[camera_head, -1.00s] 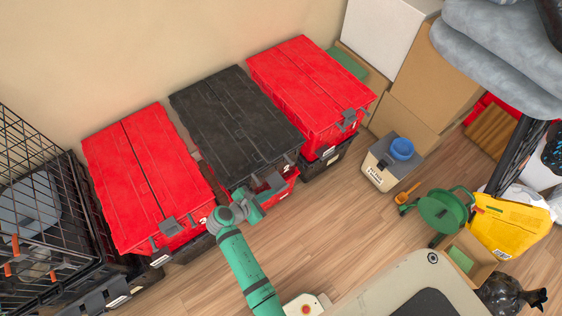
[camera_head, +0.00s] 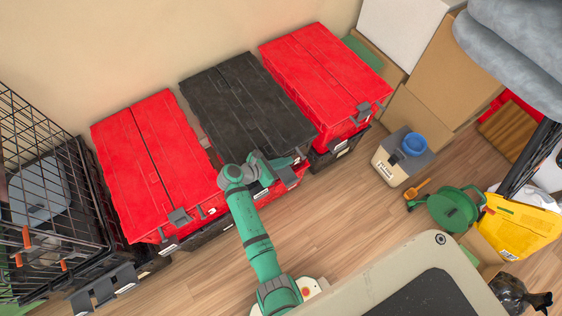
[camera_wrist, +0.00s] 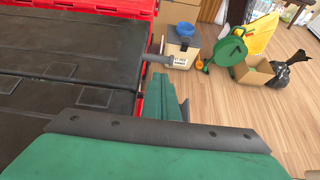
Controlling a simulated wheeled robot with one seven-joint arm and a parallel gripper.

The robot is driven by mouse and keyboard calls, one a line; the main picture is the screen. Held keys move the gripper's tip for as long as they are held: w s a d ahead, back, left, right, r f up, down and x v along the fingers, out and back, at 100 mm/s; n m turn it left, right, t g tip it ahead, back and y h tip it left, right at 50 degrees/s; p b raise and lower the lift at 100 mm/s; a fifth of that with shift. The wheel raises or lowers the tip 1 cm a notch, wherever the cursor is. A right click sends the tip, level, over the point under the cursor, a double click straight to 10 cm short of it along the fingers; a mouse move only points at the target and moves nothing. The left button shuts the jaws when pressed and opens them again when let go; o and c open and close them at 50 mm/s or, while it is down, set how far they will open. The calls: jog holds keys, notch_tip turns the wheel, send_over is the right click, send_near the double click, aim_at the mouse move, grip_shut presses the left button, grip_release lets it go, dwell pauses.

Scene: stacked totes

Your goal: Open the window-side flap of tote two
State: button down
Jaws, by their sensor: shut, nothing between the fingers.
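Three tote stacks stand along the wall in the head view. The middle one has a black two-part lid (camera_head: 245,105) over a red tote (camera_head: 290,176); the lid lies flat and looks closed. I cannot read its number clearly. My gripper (camera_head: 278,163) is at the front edge of this black lid, partly hidden by my own wrist. In the wrist view the black lid (camera_wrist: 65,75) fills the left side. My gripper (camera_wrist: 170,92) is shut and empty there, just beyond the lid's front edge, near a grey latch (camera_wrist: 158,52). Contact cannot be told.
Red-lidded totes stand at left (camera_head: 150,155) and right (camera_head: 325,75), close to the middle stack. A wire cage (camera_head: 45,190) is at far left. Floor in front is partly clear.

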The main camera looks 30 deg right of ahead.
jog(key=x, duration=0.5)
jog(key=shift+w+d, duration=0.1)
dwell(0.3)
